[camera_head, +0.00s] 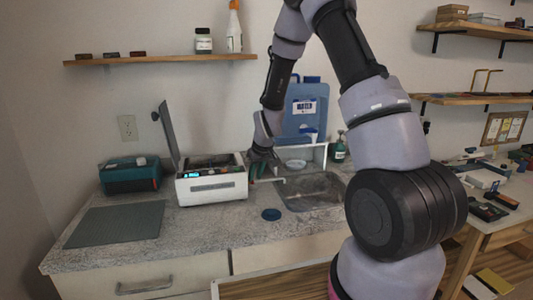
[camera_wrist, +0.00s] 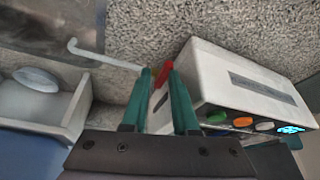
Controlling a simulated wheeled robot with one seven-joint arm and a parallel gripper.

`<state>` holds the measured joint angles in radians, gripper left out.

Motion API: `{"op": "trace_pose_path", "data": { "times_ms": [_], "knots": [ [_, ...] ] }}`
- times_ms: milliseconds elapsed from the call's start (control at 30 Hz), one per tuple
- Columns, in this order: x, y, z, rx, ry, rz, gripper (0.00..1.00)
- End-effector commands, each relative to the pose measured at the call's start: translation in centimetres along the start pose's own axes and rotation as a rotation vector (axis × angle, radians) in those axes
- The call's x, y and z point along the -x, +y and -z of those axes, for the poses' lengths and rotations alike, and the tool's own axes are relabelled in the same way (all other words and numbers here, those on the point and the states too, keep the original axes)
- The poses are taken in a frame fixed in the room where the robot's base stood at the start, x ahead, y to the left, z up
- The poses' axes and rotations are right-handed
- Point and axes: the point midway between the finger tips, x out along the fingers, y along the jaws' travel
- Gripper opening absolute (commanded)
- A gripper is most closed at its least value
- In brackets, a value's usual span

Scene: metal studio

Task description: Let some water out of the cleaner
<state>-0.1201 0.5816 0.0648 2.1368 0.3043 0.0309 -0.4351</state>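The cleaner (camera_head: 212,185) is a white box with its lid (camera_head: 168,133) raised, standing on the counter left of the sink. Its side, with coloured buttons and a lit display, shows in the wrist view (camera_wrist: 240,88). A red valve lever (camera_wrist: 163,73) sits beside the cleaner, and a thin white spout (camera_wrist: 100,55) runs from there toward the sink. My gripper (camera_wrist: 159,78) is open, its two green fingers apart with the red lever at their tips. Whether they touch the lever I cannot tell. In the head view my gripper (camera_head: 260,170) is at the cleaner's right side.
The sink (camera_head: 313,192) is right of the cleaner. A blue water container (camera_head: 300,105) and a white stand (camera_head: 318,155) with a dish are behind it. A green-grey mat (camera_head: 117,222) and a teal box (camera_head: 130,175) are left.

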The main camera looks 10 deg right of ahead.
Motion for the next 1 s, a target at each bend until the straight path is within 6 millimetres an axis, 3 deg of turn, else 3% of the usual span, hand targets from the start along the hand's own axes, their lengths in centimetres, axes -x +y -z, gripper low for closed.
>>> {"op": "trace_pose_path", "data": {
  "times_ms": [33, 433, 1000],
  "knots": [
    [-0.6, -0.4, -0.8, -0.015, -0.017, -0.008, 0.28],
    [-0.6, -0.9, -0.8, -0.151, -0.016, -0.063, 0.28],
    [-0.7, 0.6, -1.0, 0.076, -0.021, 0.039, 0.28]
  ]
}}
